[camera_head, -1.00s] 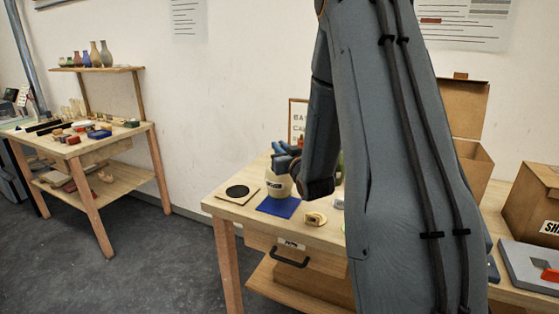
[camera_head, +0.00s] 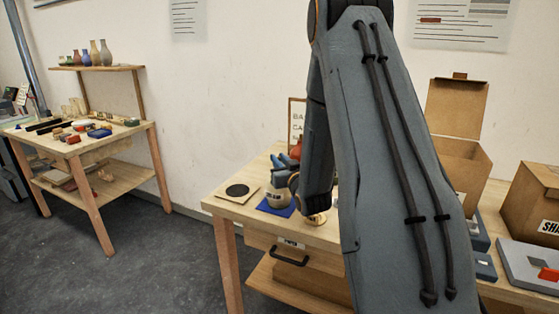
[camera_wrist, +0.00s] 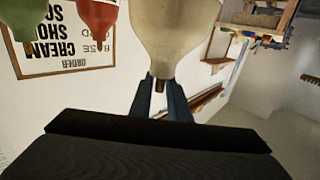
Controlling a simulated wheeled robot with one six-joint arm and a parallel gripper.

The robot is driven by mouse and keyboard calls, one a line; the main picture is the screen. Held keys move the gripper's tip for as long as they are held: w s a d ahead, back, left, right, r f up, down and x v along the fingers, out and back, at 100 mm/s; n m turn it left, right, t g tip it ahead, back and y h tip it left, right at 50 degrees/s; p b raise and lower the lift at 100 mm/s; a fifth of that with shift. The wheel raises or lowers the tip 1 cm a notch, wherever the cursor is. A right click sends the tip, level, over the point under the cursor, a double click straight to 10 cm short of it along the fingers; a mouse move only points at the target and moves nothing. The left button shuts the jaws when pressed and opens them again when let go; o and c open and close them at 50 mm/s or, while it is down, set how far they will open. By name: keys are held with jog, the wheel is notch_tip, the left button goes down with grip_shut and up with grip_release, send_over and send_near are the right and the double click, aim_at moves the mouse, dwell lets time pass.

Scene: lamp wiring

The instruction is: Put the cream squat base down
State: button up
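The cream squat base (camera_head: 279,193) is at the blue mat (camera_head: 264,207) on the middle workbench, below my gripper (camera_head: 282,166). I cannot tell whether its underside touches the mat. In the wrist view the base (camera_wrist: 172,35) shows large, with its narrow neck between the two fingers of my gripper (camera_wrist: 160,86). The fingers look shut on the neck. My arm hides much of the bench to the right.
A dark round disc on a pale square (camera_head: 238,191) lies left of the mat. A small brass-coloured part (camera_head: 315,219) lies to its right. An order sign (camera_wrist: 65,40) and hanging-looking red (camera_wrist: 97,18) and green shapes show in the wrist view. An open carton (camera_head: 460,165) stands right.

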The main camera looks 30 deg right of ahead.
jog(key=shift+o, duration=1)
jog(key=shift+r, duration=0.15)
jog(key=s+a+b, duration=0.2)
jog(key=s+b, duration=0.2)
jog(key=s, duration=0.8)
jog(key=s+a+f+g+y, duration=0.1)
jog(key=s+a+f+g, duration=0.3)
jog(key=a+f+g, duration=0.45)
jog(key=s+a+f+g, duration=0.1)
jog(key=s+a+g, duration=0.3)
jog(key=s, duration=0.4)
jog(key=s+a+n+g+y, duration=0.1)
jog(key=s+a+g, duration=0.3)
jog(key=s, duration=0.4)
jog(key=shift+s+a+f, duration=0.35)
jog(key=shift+s+a, duration=0.05)
jog(key=shift+a, duration=0.35)
jog(key=shift+g, duration=0.25)
